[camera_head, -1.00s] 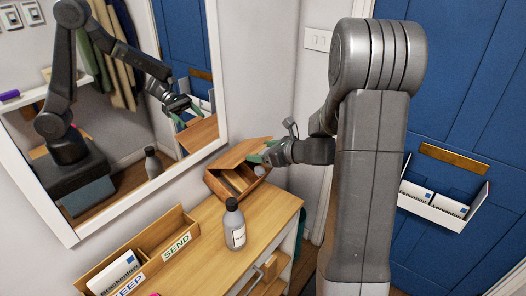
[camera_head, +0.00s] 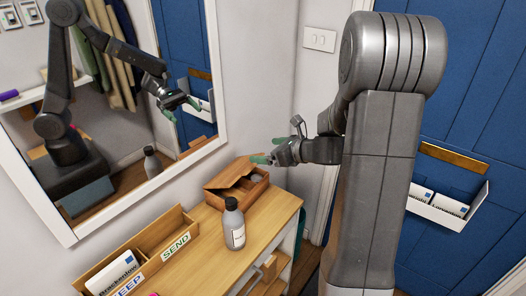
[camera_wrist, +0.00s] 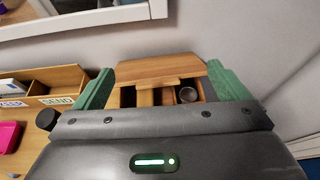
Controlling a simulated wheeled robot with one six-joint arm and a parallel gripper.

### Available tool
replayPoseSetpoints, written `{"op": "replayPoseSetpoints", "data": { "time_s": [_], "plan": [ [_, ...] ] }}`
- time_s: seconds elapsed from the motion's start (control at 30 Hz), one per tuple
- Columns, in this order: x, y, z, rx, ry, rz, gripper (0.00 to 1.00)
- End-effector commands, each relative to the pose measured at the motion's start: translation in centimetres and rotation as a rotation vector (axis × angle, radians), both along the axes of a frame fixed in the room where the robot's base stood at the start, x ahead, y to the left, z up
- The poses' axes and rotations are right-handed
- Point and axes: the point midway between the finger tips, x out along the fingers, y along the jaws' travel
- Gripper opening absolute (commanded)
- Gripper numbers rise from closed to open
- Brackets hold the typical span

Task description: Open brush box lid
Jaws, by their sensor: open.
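The wooden brush box (camera_head: 262,190) stands at the back end of the wooden cabinet top, against the wall below the mirror. Its lid (camera_head: 230,172) is tilted, and part of the compartments inside shows. In the wrist view the lid (camera_wrist: 160,69) lies across the far side of the box, with wooden dividers and a small round dark item (camera_wrist: 188,94) visible in front of it. My gripper (camera_head: 262,160) is above and to the right of the box, with green fingers. In the wrist view my gripper (camera_wrist: 159,72) is open, its fingers spread either side of the lid, holding nothing.
A grey bottle (camera_head: 234,226) stands in front of the box. A wooden sorter (camera_head: 150,262) labelled KEEP and SEND sits nearer, holding a white packet (camera_head: 113,272). The mirror (camera_head: 130,110) hangs close behind. A white door rack (camera_head: 440,210) is at right.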

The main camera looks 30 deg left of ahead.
Motion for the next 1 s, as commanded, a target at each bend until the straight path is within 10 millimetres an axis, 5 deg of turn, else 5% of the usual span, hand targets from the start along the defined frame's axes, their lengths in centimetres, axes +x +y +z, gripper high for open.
{"op": "replayPoseSetpoints", "data": {
  "time_s": [0.43,0.9,1.0],
  "plan": [
    [-0.6,-8.6,3.6,0.002,-0.001,-0.003,0.95],
    [-0.8,-10.0,4.3,0.001,0.0,0.001,0.95],
    [-0.8,-10.0,4.0,0.003,0.003,0.002,0.77]
  ]
}}
